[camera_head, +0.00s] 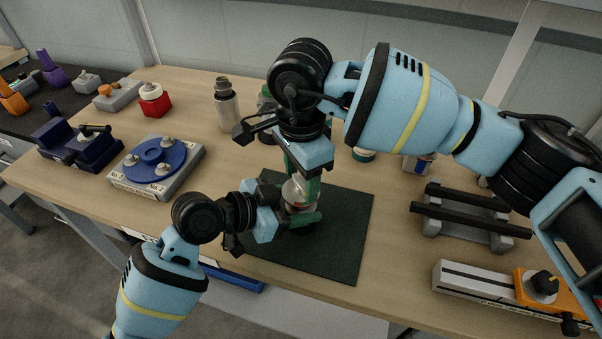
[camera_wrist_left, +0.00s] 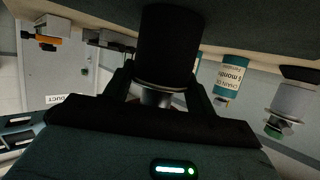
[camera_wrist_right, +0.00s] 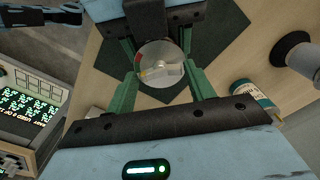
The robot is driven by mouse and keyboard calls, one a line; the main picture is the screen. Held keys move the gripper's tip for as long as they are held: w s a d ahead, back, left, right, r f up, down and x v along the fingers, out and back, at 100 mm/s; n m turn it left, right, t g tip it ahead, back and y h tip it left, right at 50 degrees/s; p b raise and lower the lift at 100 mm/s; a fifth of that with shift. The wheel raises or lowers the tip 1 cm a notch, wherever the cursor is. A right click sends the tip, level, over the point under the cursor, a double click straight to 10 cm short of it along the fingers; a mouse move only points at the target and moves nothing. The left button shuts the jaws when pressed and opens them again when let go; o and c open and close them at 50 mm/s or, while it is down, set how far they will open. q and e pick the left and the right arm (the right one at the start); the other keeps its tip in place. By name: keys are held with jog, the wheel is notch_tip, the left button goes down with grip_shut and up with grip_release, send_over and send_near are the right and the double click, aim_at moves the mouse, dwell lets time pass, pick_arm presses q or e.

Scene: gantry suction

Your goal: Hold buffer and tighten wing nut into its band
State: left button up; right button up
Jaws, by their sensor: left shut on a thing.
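The buffer (camera_head: 298,193) stands upright over the dark green mat, a silver-topped cylinder with a dark body. My left gripper (camera_head: 300,217) is shut on it from the left and front. In the left wrist view its dark body (camera_wrist_left: 168,45) is between the fingers. My right gripper (camera_head: 306,172) points down from above it. In the right wrist view its green fingers (camera_wrist_right: 162,88) are spread on either side of the round silver top (camera_wrist_right: 158,52), with gaps showing. The wing nut (camera_wrist_right: 165,72) appears as a small pale bar on that top. Band markings are too small to read.
The mat (camera_head: 345,235) lies on the wooden bench. A blue round fixture (camera_head: 157,155) and a red block (camera_head: 154,98) are at left. A silver bottle (camera_head: 227,105) stands behind. A black-railed stand (camera_head: 465,210) and a grey rail with an orange block (camera_head: 535,287) are at right.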

aim_at(301, 181)
jog(key=c, duration=0.6)
jog(key=shift+m, duration=1.1)
jog(key=o, duration=1)
notch_tip(301, 181, up, 12)
